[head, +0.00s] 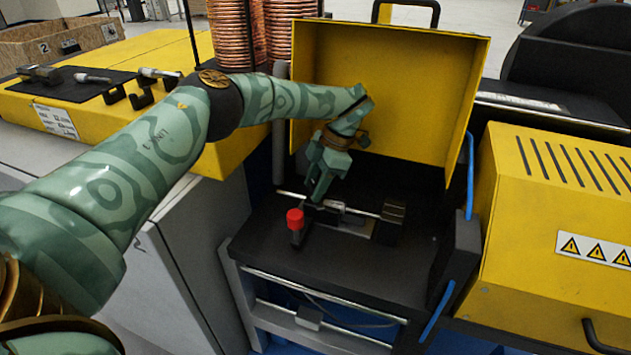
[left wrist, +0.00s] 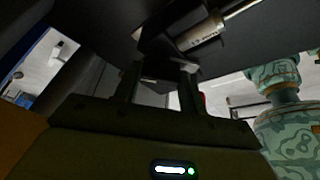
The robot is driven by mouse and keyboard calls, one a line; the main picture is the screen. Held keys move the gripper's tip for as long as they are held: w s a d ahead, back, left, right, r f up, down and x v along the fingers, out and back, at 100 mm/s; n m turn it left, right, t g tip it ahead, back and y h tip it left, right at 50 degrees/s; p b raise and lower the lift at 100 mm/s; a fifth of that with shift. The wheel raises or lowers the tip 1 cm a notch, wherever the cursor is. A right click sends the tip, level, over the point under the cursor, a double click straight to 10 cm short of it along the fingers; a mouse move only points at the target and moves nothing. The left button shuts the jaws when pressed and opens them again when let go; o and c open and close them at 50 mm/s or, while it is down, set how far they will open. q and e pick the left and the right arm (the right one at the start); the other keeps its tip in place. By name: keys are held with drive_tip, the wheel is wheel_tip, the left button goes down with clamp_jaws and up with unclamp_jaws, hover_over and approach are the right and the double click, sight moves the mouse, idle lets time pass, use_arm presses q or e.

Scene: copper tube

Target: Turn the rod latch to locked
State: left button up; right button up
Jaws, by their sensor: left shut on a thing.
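The rod latch is a silver rod (head: 365,211) with a dark block at its right end, lying across the black surface in the open yellow housing. A red knob (head: 295,217) stands on a dark arm at its front left. My left gripper (head: 314,203) points down at the latch just behind and right of the red knob. Its jaws are shut on part of the rod latch; the fingers hide the grip point. In the left wrist view, the fingers (left wrist: 160,82) reach up to a dark part of the latch beside the silver rod (left wrist: 207,30). My right gripper is out of view.
The raised yellow cover (head: 385,85) stands behind the latch. A yellow vented box (head: 555,220) is at the right, and a blue-edged black panel stands between. Copper coils (head: 235,35) stand behind my left arm. A yellow bench (head: 60,105) with small tools is at the left.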

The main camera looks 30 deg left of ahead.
use_arm(q)
drive_tip(key=o, duration=1)
